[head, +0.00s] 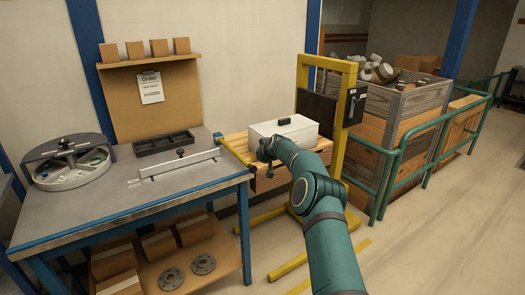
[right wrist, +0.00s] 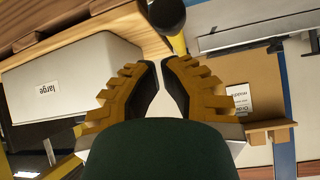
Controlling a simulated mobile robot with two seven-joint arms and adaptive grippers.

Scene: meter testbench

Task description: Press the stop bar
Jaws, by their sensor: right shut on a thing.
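A thin yellow bar (head: 234,153), which I take for the stop bar, crosses the gap between the blue-framed bench and the wooden stand. A dark rounded grip (right wrist: 167,15) lies at and beyond the fingertips. The exact contact is hard to see. My left gripper is not in view.
A white box (head: 300,128) sits on the wooden stand; its label reads "large" in the right wrist view. A yellow frame (head: 346,115) stands behind. The bench (head: 205,182) carries a round sorter (head: 68,165), a black tray (head: 164,143) and a white rail.

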